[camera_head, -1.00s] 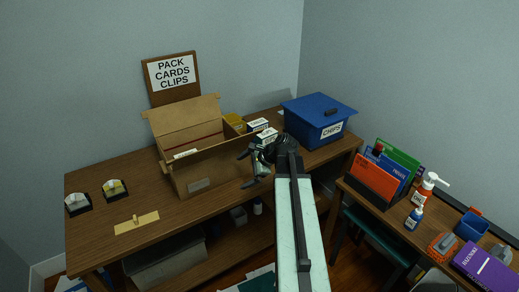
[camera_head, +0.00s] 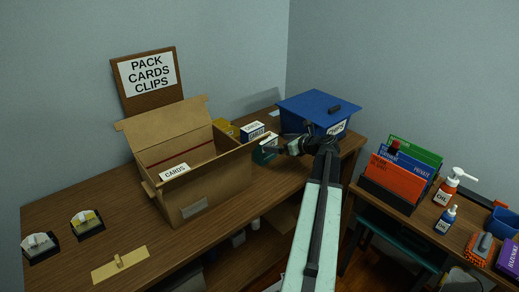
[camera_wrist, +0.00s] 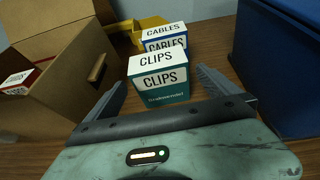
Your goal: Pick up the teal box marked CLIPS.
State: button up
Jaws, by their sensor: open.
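The teal box marked CLIPS (camera_wrist: 159,77) has a white lid and stands upright on the wooden table, centred ahead in the wrist view. In the head view the teal box (camera_head: 264,150) is partly hidden by my gripper (camera_head: 277,147). In the wrist view my gripper (camera_wrist: 168,93) is open, with one finger on each side of the box's near part. The right finger looks close to the box; whether it touches cannot be told.
A blue CABLES box (camera_wrist: 164,38) stands right behind the teal box, with a yellow bin (camera_wrist: 138,26) beyond. An open cardboard carton (camera_head: 205,180) stands to the left, holding a CARDS box (camera_head: 174,172). A blue CHIPS bin (camera_head: 316,112) stands close on the right.

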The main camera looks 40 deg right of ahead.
aim_at(270, 142)
jog(key=b+x, duration=0.3)
jog(key=x, duration=0.5)
jog(key=shift+a+f, duration=0.1)
